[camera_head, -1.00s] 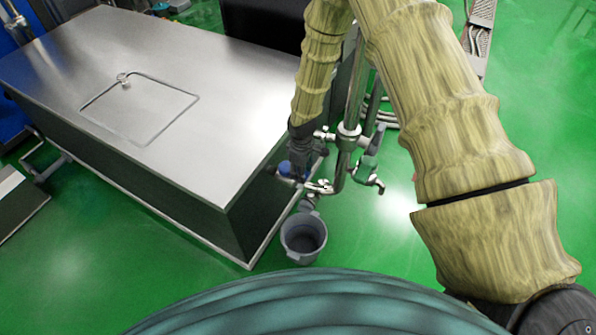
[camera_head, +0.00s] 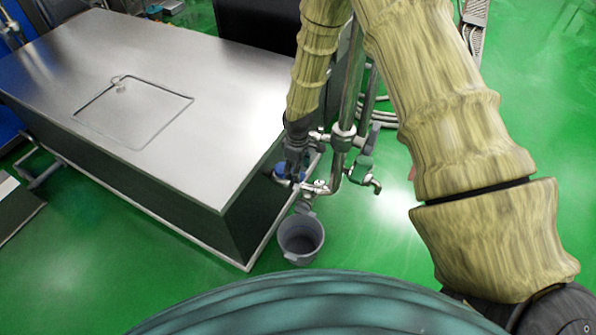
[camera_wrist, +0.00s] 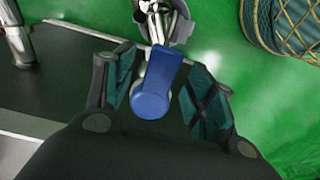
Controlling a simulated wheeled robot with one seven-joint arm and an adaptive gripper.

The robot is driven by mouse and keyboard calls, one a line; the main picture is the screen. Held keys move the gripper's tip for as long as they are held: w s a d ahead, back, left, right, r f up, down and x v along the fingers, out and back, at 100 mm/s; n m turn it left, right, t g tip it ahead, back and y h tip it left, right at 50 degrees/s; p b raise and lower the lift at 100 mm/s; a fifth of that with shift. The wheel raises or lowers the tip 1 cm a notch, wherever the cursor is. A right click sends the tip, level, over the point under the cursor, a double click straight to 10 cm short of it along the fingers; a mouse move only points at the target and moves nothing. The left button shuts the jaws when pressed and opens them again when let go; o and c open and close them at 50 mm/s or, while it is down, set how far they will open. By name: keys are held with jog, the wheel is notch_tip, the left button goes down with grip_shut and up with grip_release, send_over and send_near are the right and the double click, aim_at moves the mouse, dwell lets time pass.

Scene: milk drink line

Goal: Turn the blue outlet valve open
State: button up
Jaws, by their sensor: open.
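The blue outlet valve handle (camera_wrist: 157,84) lies between the two open fingers of my gripper (camera_wrist: 160,90) in the wrist view, with visible gaps on both sides. In the head view the blue valve (camera_head: 288,170) shows partly at the side of the steel tank (camera_head: 160,95), with my gripper (camera_head: 297,168) right over it and covering part of it. The metal outlet pipe runs from the valve toward the upright pipes. Whether a finger touches the handle cannot be told.
A grey bucket (camera_head: 301,238) stands on the green floor below the valve. Open floor lies to the right.

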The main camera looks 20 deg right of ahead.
notch_tip(320, 180, up, 10)
dwell(0.5)
jog(key=shift+f, duration=0.1)
jog(key=s+a+f+m, duration=0.1)
jog(key=s+f+m, duration=0.1)
jog(key=s+f, duration=0.5)
jog(key=s+a+f+m+y, duration=0.15)
jog(key=s+f, duration=0.25)
jog(key=s, duration=0.7)
jog(key=s+f+m, duration=0.3)
jog(key=s+f, duration=0.2)
jog(key=s, duration=0.4)
jog(key=s+d+m+h, duration=0.1)
jog(key=s+d+m, duration=0.1)
jog(key=s, duration=0.8)
jog(key=shift+s+d+f, duration=0.35)
jog(key=shift+m+h, duration=0.25)
